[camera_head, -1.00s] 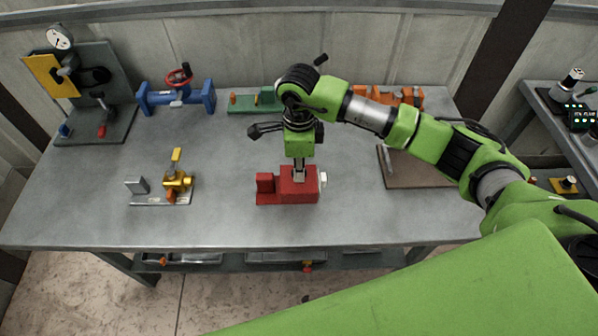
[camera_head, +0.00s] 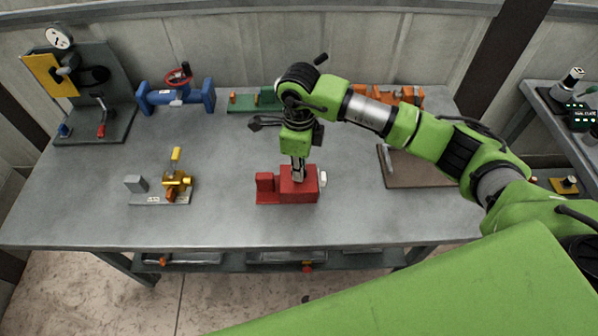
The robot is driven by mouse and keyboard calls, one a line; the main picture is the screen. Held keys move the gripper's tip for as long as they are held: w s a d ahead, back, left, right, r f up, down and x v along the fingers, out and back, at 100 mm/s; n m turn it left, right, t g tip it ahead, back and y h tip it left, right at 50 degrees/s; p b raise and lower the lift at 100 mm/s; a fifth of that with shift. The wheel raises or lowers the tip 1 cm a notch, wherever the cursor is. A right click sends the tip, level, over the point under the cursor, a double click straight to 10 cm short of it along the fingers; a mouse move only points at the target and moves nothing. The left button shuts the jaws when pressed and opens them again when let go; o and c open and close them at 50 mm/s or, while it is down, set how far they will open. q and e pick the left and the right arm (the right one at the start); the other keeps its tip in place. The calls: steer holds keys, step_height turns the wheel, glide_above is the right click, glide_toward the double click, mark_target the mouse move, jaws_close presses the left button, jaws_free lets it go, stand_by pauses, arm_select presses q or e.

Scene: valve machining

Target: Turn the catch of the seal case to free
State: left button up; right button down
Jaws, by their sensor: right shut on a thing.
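A red case (camera_head: 268,197), which I take for the seal case, stands on the grey workbench near its front middle. A small white piece (camera_head: 323,179) sits at the block's right side. My right gripper (camera_head: 298,177) points down onto the top of the taller block and is shut there. The thing between its fingertips is hidden, so I cannot tell the catch's shape or angle. My left gripper is not in view.
A yellow valve on a plate (camera_head: 177,184) stands to the left. A blue valve body (camera_head: 177,95) and a gauge stand (camera_head: 108,92) are at the back left. A brown board (camera_head: 415,176) lies to the right. The bench (camera_head: 225,160) around the red case is mostly clear.

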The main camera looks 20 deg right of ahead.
steer(key=shift+m, duration=1.5)
steer(key=shift+m, duration=1.4)
